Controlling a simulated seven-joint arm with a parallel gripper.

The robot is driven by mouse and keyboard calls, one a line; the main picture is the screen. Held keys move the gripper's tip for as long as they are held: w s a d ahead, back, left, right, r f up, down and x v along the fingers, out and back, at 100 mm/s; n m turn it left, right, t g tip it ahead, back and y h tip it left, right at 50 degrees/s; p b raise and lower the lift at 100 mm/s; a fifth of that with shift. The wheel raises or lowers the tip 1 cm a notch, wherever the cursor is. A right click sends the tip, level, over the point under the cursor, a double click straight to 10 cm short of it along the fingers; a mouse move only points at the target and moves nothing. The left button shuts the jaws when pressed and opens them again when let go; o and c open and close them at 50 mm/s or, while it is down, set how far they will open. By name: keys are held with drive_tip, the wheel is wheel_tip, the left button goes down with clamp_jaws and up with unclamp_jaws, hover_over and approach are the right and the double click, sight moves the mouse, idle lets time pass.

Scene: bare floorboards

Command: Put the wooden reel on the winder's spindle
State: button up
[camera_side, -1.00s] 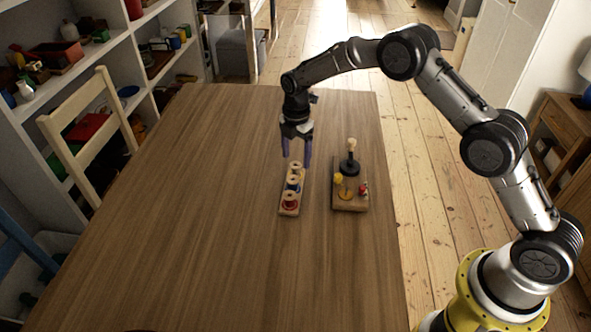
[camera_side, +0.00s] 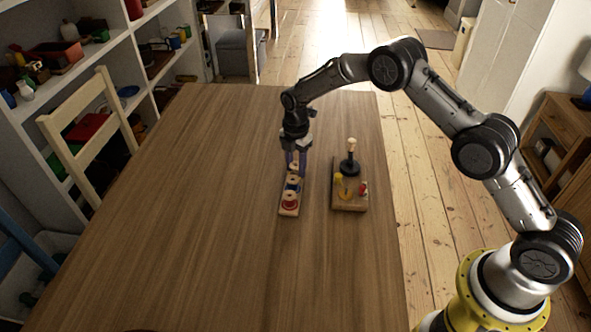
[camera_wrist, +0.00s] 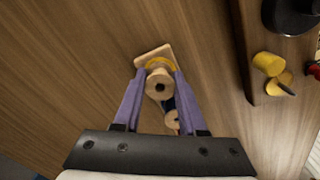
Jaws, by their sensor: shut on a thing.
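The wooden reel (camera_wrist: 158,84), with pale flange, centre hole and what looks like yellow thread, is between the fingers of my gripper (camera_side: 296,166). My gripper is shut on it at the far end of a narrow wooden rack (camera_side: 287,212). I cannot tell if the reel is clear of the rack. A blue reel (camera_side: 293,184) and a red reel (camera_side: 290,201) stand nearer in the rack. The winder (camera_side: 347,207) is a wooden board to the right. It carries a black round base (camera_side: 349,169) with an upright pale-topped spindle (camera_side: 351,146).
The winder also carries a yellow cylinder (camera_wrist: 268,63), a yellow disc (camera_wrist: 279,84) and a small red part (camera_side: 363,188). The wooden tabletop (camera_side: 190,220) is clear on the left and front. A chair (camera_side: 85,150) stands by its left edge.

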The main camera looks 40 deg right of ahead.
drive_tip(key=shift+r, duration=0.2)
clamp_jaws()
drive_tip(key=shift+r, duration=0.65)
drive_tip(key=s+d+r, duration=0.1)
drive_tip(key=s+r, duration=1)
drive_tip(key=s, duration=0.3)
drive_tip(key=d, duration=0.1)
drive_tip(key=s+d+f, duration=0.1)
drive_tip(key=d+f, duration=0.1)
drive_tip(key=shift+s+d+f, duration=0.15)
drive_tip(key=shift+s+d, duration=0.15)
drive_tip(key=shift+f, duration=2.5)
drive_tip(key=shift+f, duration=1.7)
